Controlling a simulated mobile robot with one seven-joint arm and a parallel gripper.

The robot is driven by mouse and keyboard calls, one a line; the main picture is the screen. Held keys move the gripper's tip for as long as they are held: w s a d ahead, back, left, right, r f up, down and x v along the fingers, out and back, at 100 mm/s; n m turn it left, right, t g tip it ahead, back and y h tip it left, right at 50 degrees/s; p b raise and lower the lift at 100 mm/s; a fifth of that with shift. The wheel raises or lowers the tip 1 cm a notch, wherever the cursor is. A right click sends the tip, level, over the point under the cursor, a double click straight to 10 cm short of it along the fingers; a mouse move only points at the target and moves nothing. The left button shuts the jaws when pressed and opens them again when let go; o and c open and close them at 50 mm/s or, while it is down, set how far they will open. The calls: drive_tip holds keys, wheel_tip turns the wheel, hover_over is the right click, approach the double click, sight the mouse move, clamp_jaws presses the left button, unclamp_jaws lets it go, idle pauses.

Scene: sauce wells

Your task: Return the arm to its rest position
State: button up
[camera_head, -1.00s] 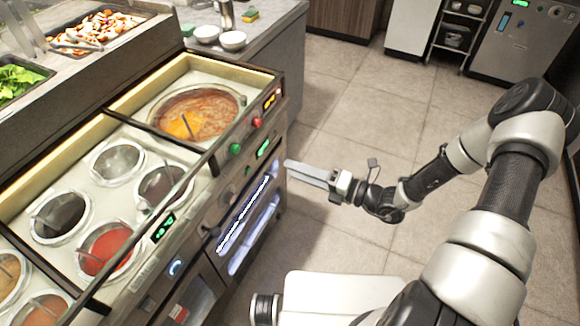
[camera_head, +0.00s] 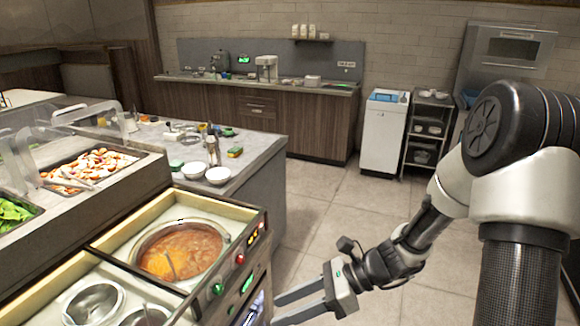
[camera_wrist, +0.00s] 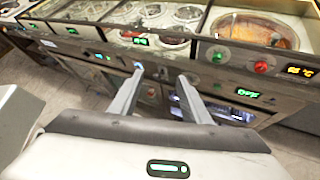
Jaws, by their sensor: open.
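My gripper (camera_head: 300,303) is open, with two grey fingers apart and nothing between them. In the head view it is at the bottom middle, to the right of the sauce counter's front panel (camera_head: 246,281). My arm folds in from the right edge. In the wrist view the open fingers of my gripper (camera_wrist: 160,90) point toward the counter front, with the floor and cabinet doors below. The large round well of orange-brown soup (camera_head: 181,252) shows a utensil in it. It also shows in the wrist view (camera_wrist: 258,33).
A grey island counter (camera_head: 252,150) with two white bowls (camera_head: 218,175) stands behind the wells. A white cabinet (camera_head: 384,133) and a wire rack (camera_head: 429,135) stand at the back. Tiled floor (camera_head: 330,200) is clear between them.

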drive_tip(key=s+d+r+n+t+h+p, duration=0.2)
drive_tip(key=r+n, duration=0.4)
drive_tip(key=r, duration=0.3)
drive_tip(key=s+d+r+n+t+h+p, duration=0.2)
drive_tip(key=s+d+r+n+h, duration=0.3)
drive_tip(key=r, duration=0.4)
drive_tip(key=s+d+r+n+t+h+p, duration=0.2)
drive_tip(key=s+d+r+n+h, duration=0.1)
drive_tip(key=d+r+n+h, duration=0.2)
wheel_tip(320, 180, up, 4)
drive_tip(key=d+n, duration=0.2)
drive_tip(key=n, duration=0.2)
drive_tip(key=shift+s+d+t, duration=0.2)
drive_tip(key=shift+d+t, duration=0.05)
drive_tip(key=shift+t, duration=0.15)
